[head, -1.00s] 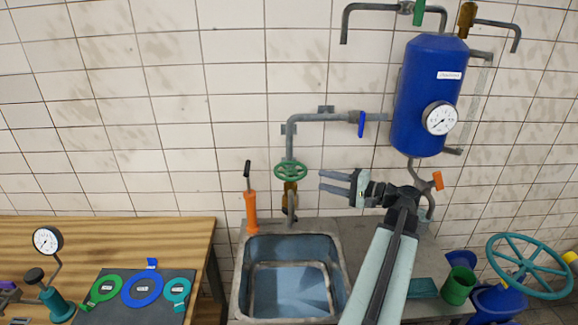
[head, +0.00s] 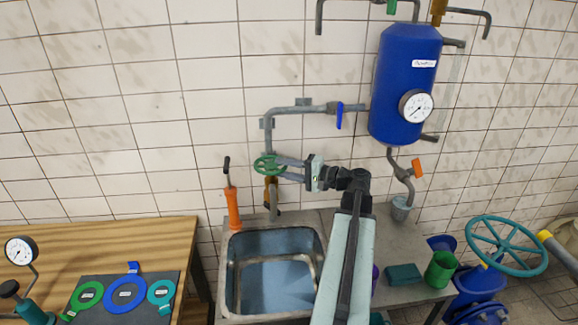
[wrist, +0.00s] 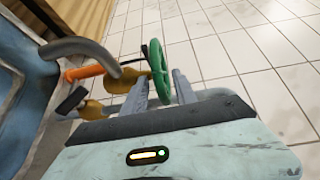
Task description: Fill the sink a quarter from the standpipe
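The sink (head: 227,275) is a metal basin set in a grey counter; its inside looks bluish, and I cannot tell any water level. Above its back edge is the standpipe (head: 268,135), a grey pipe on the wall with a green handwheel (head: 270,165) and a brownish valve body (head: 271,190) over a down-turned spout (head: 274,212). My gripper (head: 281,168) has its two fingers apart at the wheel's right side. The wrist view shows the green wheel (wrist: 179,60) by the fingertips, its lower rim between or just beyond them; contact is unclear.
An orange hand pump (head: 233,208) stands left of the spout. A blue-lever valve (head: 339,116), a blue tank (head: 404,85) and an orange-handled valve (head: 417,168) are to the right. A green cup (head: 440,270) sits on the counter. A wooden table (head: 130,240) is at left.

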